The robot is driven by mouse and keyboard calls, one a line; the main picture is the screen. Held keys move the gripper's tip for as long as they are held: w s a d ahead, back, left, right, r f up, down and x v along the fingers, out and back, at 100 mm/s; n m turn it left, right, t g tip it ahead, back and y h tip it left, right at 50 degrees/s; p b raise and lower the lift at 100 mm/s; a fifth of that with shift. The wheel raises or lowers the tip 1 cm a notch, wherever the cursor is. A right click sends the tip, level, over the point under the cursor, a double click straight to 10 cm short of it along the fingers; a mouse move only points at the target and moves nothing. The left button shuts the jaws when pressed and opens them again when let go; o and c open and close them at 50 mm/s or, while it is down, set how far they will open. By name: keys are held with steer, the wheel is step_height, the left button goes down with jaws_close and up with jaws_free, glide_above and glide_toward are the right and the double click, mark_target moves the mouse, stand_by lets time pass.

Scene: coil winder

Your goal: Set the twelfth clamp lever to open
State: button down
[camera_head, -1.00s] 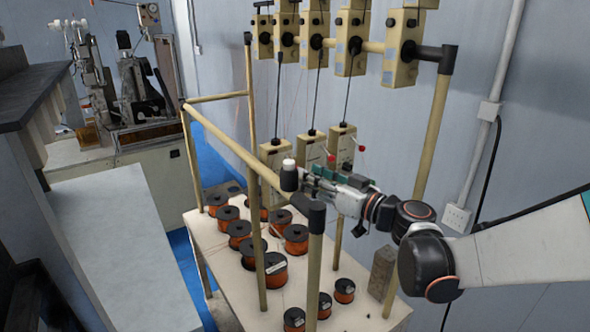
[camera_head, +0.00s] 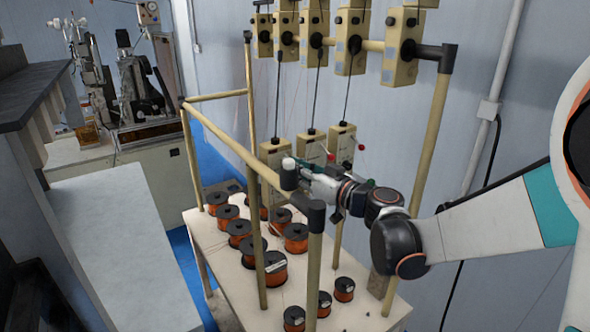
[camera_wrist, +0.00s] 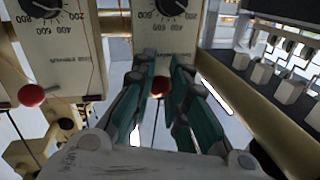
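Two cream boxes with numbered dials, upside down here, fill the upper wrist view: a middle box (camera_wrist: 165,32) and a left box (camera_wrist: 62,45). A red ball knob (camera_wrist: 160,86) shows between the teal-padded fingers of my gripper (camera_wrist: 163,72), below the middle box. The fingers are apart, with a gap around the knob; contact is not clear. Another red knob (camera_wrist: 32,95) on a lever is left of my gripper. In the head view, my gripper is at the lower row of boxes (camera_head: 310,148); its fingers are mostly hidden. I cannot tell which lever is the twelfth.
A cream rail frame (camera_head: 222,137) stands in front of the boxes, close to my gripper. Several copper-wire spools (camera_head: 275,268) stand on the pale table (camera_head: 345,315) below. More boxes (camera_head: 350,45) hang on the upper bar. A row of metal hex pieces (camera_wrist: 288,90) shows at the right.

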steer(key=shift+r+p, duration=0.2)
steer(key=shift+p, duration=0.15)
steer(key=shift+s+d+r+g+h+p, duration=0.15)
steer(key=shift+r+g+h+p, duration=0.45)
steer(key=shift+p, duration=0.45)
steer(key=r+g+h+p, duration=0.1)
steer(key=g+p, duration=0.1)
steer(key=p, duration=0.1)
steer(key=shift+m+h, duration=0.3)
steer(key=shift+h, duration=0.1)
steer(key=g+h+p, duration=0.1)
steer(key=r+g+h+p, duration=0.1)
steer(key=shift+m+g, duration=0.3)
steer(key=shift+r+g+h+p, duration=0.4)
steer(key=shift+g+h+p, duration=0.3)
steer(key=shift+g+p, duration=0.15)
steer(key=c, duration=1.5)
jaws_free()
steer(key=shift+c, duration=0.2)
